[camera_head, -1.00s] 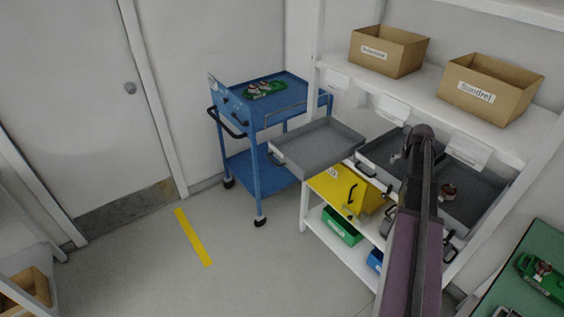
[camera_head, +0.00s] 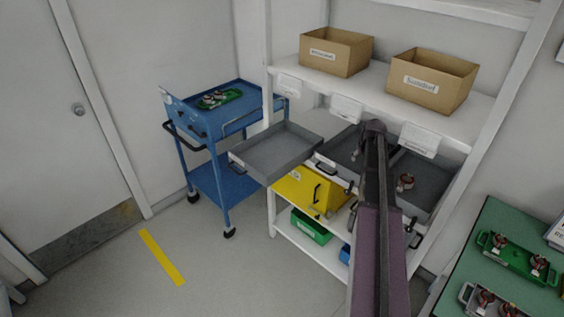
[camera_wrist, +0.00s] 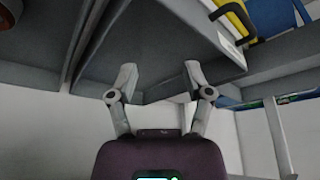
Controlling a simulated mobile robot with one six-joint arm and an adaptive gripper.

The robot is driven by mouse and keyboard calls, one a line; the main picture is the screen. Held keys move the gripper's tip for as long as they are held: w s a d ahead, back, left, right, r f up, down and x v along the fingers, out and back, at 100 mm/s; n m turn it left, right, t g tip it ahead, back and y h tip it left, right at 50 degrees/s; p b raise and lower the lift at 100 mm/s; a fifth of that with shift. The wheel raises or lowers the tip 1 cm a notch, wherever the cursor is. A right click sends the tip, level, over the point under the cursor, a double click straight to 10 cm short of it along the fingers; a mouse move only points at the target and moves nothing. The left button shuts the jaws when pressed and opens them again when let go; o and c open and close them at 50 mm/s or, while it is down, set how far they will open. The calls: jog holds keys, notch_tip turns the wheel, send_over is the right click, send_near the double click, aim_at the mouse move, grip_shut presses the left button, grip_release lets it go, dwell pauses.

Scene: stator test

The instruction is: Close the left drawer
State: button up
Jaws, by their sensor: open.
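The left drawer (camera_head: 270,158) is a shallow, empty grey tray. It is pulled out from the left side of the white shelf unit, with a handle (camera_head: 236,164) on its front. Two darker grey drawers stand to its right: a middle one (camera_head: 343,147) and a right one (camera_head: 425,180) holding a small reddish part. My arm hides part of both, and my gripper's fingers are not clear in the head view. In the wrist view my gripper (camera_wrist: 160,74) is open and empty, its fingertips close to grey drawer panels (camera_wrist: 165,38). I cannot tell which drawer these belong to, or any contact.
A blue cart (camera_head: 212,178) stands left of the shelf, close behind the left drawer. A yellow bin (camera_head: 300,192) and a green bin (camera_head: 310,228) sit below. Cardboard boxes (camera_head: 335,52) are above. A green table (camera_head: 500,225) is at right. Floor at left is clear.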

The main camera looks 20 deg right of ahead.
jog(key=shift+a, duration=1.25)
grip_shut()
jog(key=s+a+n+g, duration=0.1)
jog(key=s+a, duration=0.4)
jog(key=a, duration=0.8)
jog(key=s+a+f+n+g+y, duration=0.1)
jog(key=s+a, duration=0.5)
jog(key=a, duration=0.7)
jog(key=s+a+n+g, duration=0.2)
jog(key=s+a, duration=0.3)
jog(key=a, duration=0.8)
jog(key=shift+s+a+f+y, duration=0.2)
jog(key=shift+s+y, duration=0.1)
